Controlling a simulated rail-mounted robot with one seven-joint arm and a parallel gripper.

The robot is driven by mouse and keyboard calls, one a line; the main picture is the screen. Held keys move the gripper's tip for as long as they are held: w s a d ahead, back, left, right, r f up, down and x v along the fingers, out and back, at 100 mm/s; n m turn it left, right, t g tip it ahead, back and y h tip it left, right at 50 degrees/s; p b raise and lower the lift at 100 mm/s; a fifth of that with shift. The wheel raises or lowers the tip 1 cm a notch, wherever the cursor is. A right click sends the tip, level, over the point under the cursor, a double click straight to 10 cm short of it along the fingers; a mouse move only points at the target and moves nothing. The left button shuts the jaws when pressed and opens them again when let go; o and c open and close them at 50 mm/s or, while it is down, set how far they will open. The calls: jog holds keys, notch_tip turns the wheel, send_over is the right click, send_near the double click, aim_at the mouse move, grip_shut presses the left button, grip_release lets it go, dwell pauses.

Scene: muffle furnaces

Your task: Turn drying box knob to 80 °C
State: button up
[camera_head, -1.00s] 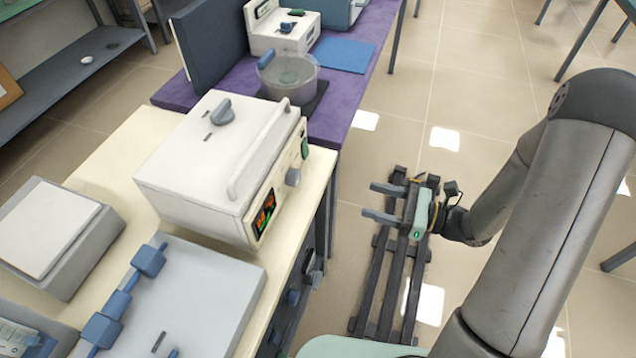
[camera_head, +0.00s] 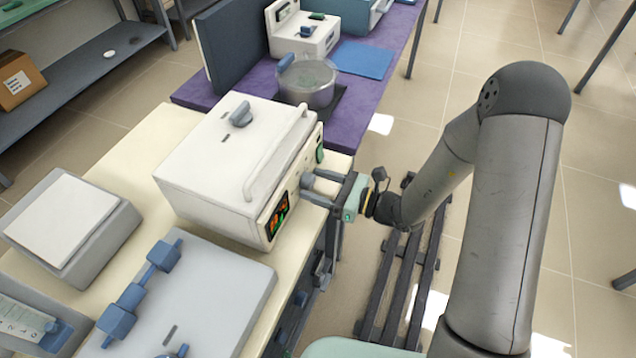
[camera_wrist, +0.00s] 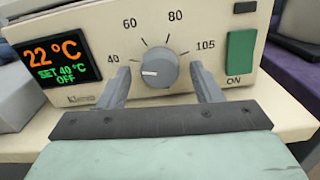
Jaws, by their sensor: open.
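The drying box (camera_head: 225,160) is a cream box with a handle on top, standing on the cream bench. Its grey round knob (camera_wrist: 160,68) shows in the wrist view between scale marks 40, 60, 80 and 105. The white pointer line on the knob lies to the left, near the 40 side. The display (camera_wrist: 54,60) reads 22 °C, SET 40 °C, OFF. My gripper (camera_head: 306,190) is open at the box's front. In the wrist view my gripper (camera_wrist: 163,80) has one finger on each side of the knob, with gaps visible. In the head view the fingers largely hide the knob.
A green ON switch (camera_wrist: 241,57) sits right of the knob. A glass pot (camera_head: 307,82) stands on the purple bench (camera_head: 355,100) behind. A grey scale-like box (camera_head: 70,225) and a grey flat device (camera_head: 190,300) are on the left.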

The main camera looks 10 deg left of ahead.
jog(key=shift+a, duration=0.15)
jog(key=c, duration=1)
jog(key=m+p, duration=0.4)
jog(key=shift+r+m, duration=0.2)
jog(key=shift+m, duration=0.2)
jog(key=m+p, duration=0.4)
jog(key=m, duration=0.1)
jog(key=m+p, duration=0.3)
jog(key=m, duration=0.2)
jog(key=shift+s+m+p, duration=0.1)
jog(key=shift+m+p, duration=1.15)
jog(key=shift+m, duration=1.15)
jog(key=shift+f, duration=0.1)
